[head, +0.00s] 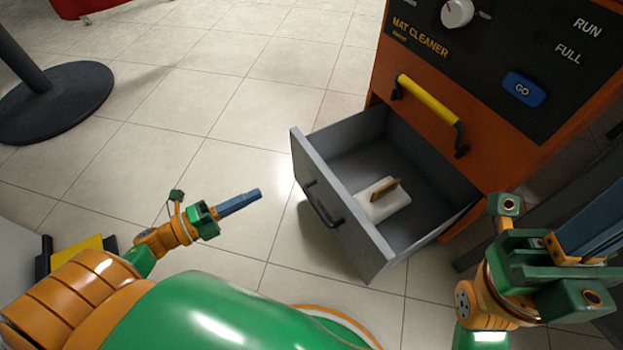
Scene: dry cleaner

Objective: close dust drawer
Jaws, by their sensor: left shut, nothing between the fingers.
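The grey dust drawer (338,212) stands pulled out of the orange mat cleaner (432,106) in the head view. Its front panel carries a dark bar handle (322,204). A white block with a brown upright piece (383,199) lies inside on the drawer floor. My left gripper (258,193) is shut and empty, to the left of the drawer front and apart from it. My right gripper (598,225) is at the right edge, right of the drawer; its fingertips run near or past the picture's edge, so its opening is unclear.
A round black post base (55,102) stands at far left.

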